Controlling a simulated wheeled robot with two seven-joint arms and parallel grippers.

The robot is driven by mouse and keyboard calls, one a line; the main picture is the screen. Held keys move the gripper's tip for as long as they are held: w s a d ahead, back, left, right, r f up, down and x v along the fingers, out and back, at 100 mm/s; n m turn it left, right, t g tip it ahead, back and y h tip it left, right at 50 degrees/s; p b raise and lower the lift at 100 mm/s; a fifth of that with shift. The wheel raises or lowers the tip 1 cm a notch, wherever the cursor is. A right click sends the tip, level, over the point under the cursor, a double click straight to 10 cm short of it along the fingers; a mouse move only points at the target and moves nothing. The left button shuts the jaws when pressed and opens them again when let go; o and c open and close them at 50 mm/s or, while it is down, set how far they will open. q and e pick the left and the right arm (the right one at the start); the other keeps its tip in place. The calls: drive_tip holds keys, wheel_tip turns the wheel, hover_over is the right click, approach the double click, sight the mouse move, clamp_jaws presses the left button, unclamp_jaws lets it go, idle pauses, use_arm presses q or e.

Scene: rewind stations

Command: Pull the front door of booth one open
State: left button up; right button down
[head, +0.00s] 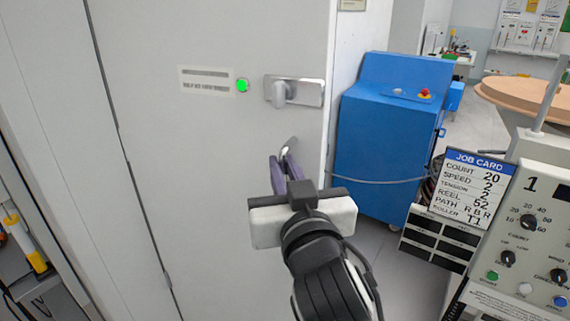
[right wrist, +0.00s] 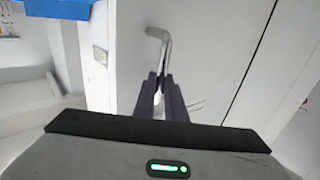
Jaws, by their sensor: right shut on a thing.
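The pale grey front door (head: 200,170) fills the left and middle of the head view. It also shows in the right wrist view (right wrist: 215,60). Near its right edge is a metal plate with a lever (head: 295,91), and a green light (head: 243,85) is lit beside it. Below the plate is a metal pull handle (head: 290,146), which also shows in the right wrist view (right wrist: 160,38). My right gripper (head: 284,165) is shut on this handle, its dark fingers partly hiding it. I cannot tell whether the door stands slightly ajar. My left gripper is out of view.
A blue cabinet (head: 385,130) with a red button stands right of the door, with a cable across its front. A job card (head: 474,187) and a control panel (head: 530,230) are at the right. Some floor (head: 405,265) is clear between.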

sight(274, 106)
drive_tip(key=shift+s+a+r, duration=0.1)
drive_tip(key=shift+s+a, duration=0.35)
drive_tip(key=shift+s, duration=0.15)
drive_tip(key=c, duration=1.8)
unclamp_jaws()
drive_tip(key=shift+a, duration=0.1)
wheel_tip(274, 106, up, 10)
drive_tip(key=shift+w+r+p, duration=0.1)
drive_tip(key=shift+p, duration=0.4)
